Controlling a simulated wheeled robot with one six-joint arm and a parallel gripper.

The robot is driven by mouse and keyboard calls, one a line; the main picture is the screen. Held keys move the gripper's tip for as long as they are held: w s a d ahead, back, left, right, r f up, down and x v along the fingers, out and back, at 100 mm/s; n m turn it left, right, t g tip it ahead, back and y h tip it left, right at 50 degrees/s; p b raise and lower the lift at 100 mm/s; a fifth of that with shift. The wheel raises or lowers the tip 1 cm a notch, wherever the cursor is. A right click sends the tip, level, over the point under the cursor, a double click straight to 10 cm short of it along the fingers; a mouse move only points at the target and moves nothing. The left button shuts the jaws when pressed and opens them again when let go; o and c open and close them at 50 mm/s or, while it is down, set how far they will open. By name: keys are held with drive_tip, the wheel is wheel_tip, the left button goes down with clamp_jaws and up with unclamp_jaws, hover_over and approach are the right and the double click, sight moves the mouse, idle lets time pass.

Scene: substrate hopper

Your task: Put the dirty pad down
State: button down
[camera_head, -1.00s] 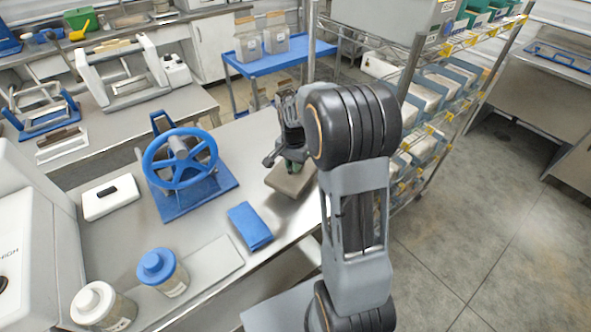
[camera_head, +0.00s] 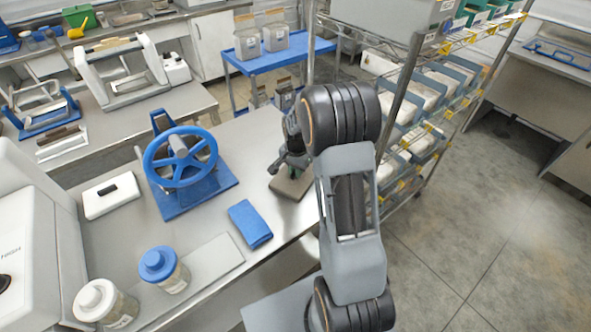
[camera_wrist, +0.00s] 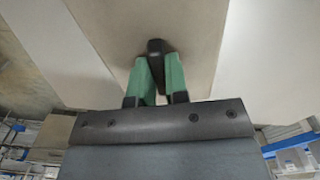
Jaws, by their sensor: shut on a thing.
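The pad (camera_head: 291,189) is a flat tan-brown slab at the right part of the steel bench, near its edge. My gripper (camera_head: 293,163) is directly above it, and my arm partly hides both. In the wrist view the pad (camera_wrist: 195,40) fills the upper middle as a flat tan face with a black knob (camera_wrist: 155,47). The green fingers of my gripper (camera_wrist: 157,75) are shut on that knob. The pad looks flat, very close to or on the bench top; I cannot tell whether it touches.
On the bench (camera_head: 250,140) are a folded blue cloth (camera_head: 250,223), a blue-wheeled device (camera_head: 182,160), a white block (camera_head: 111,196) and two lidded jars. A wire rack (camera_head: 425,120) with bins stands close on the right. Bare bench lies left of the pad.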

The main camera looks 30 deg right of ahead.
drive_tip(key=shift+f, duration=0.2)
drive_tip(key=c, duration=1.1)
unclamp_jaws()
drive_tip(key=shift+r, duration=0.1)
wheel_tip(320, 180, up, 12)
drive_tip(key=s+a+r+n+t, duration=0.1)
drive_tip(key=s+a+n, duration=0.2)
drive_tip(key=s, duration=0.3)
drive_tip(key=s+a+r+n+t, duration=0.1)
drive_tip(key=s+a+r+n, duration=0.1)
drive_tip(key=s, duration=0.4)
drive_tip(key=s+a+r+n+t, duration=0.2)
drive_tip(key=s+a+n, duration=0.3)
drive_tip(key=s+n, duration=0.1)
drive_tip(key=shift+s+r+b, duration=0.2)
drive_tip(key=shift+s+b, duration=0.1)
drive_tip(key=shift+s, duration=0.05)
